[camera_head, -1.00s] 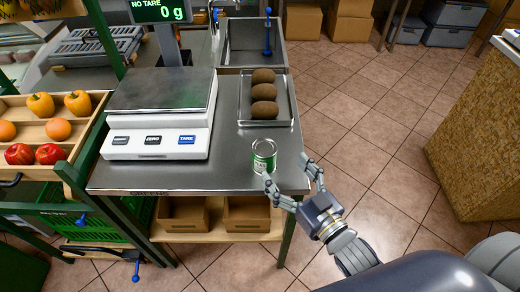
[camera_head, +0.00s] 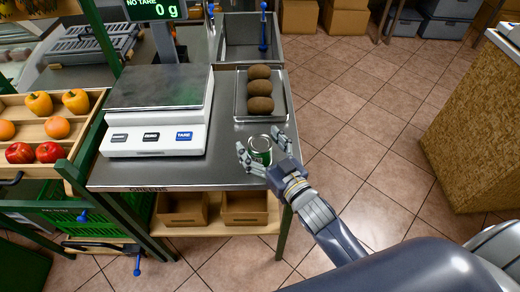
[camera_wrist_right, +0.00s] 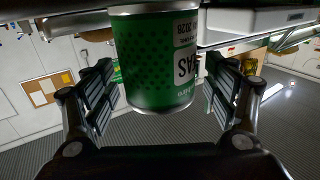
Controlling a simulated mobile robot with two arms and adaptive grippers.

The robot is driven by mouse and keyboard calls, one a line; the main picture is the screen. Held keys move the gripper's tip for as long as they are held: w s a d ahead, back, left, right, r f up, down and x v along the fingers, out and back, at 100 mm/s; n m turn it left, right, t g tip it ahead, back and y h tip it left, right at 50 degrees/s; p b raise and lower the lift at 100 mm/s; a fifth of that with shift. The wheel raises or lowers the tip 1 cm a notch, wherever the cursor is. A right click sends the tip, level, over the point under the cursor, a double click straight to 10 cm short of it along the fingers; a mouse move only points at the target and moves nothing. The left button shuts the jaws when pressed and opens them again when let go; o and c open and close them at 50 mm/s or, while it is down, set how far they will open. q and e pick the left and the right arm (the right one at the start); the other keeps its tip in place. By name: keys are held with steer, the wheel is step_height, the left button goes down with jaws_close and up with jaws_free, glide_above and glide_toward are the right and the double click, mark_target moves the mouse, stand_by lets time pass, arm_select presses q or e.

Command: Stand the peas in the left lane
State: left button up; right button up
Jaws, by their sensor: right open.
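The green peas can (camera_head: 261,145) with a silver lid stands upright near the front right corner of the steel counter (camera_head: 215,172). My right gripper (camera_head: 258,141) is open around it, one finger on each side. In the right wrist view the can (camera_wrist_right: 155,60) fills the space between the open fingers, and part of its label reads "AS". Narrow gaps show beside it, so the fingers do not appear closed on it. The gripper hides the can's lower part in the head view. My left gripper is not in view. No marked lanes can be made out.
A scale (camera_head: 158,115) stands left of the can. A metal tray (camera_head: 242,108) with brown, oval, fuzzy fruits (camera_head: 260,88) lies behind it. A sink (camera_head: 248,45) is farther back. A wooden produce rack (camera_head: 50,105) is at the left. Open floor lies right of the counter.

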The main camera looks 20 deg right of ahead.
steer(key=shift+c, duration=1.4)
steer(key=c, duration=1)
steer(key=shift+c, duration=0.8)
steer(key=shift+r, duration=0.45)
step_height(320, 180, up, 3)
steer(key=shift+s+f, duration=0.1)
steer(key=shift+s, duration=0.05)
steer(key=s+a+r+b, duration=0.1)
steer(key=s+a, duration=0.3)
steer(key=s, duration=0.3)
steer(key=s+a+b, duration=0.1)
steer(key=s+a, duration=0.3)
steer(key=s, duration=0.2)
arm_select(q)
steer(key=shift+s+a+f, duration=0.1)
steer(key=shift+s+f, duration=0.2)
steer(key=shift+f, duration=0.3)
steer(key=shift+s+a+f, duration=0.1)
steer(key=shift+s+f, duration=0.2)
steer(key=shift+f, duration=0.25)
arm_select(e)
steer(key=m+h, duration=0.3)
steer(key=h, duration=0.1)
glide_toward(260, 144)
steer(key=s+d+r, duration=0.2)
steer(key=s+d, duration=0.1)
steer(key=s, duration=0.1)
steer(key=shift+d+r+t, duration=0.3)
steer(key=shift+d+r, duration=0.1)
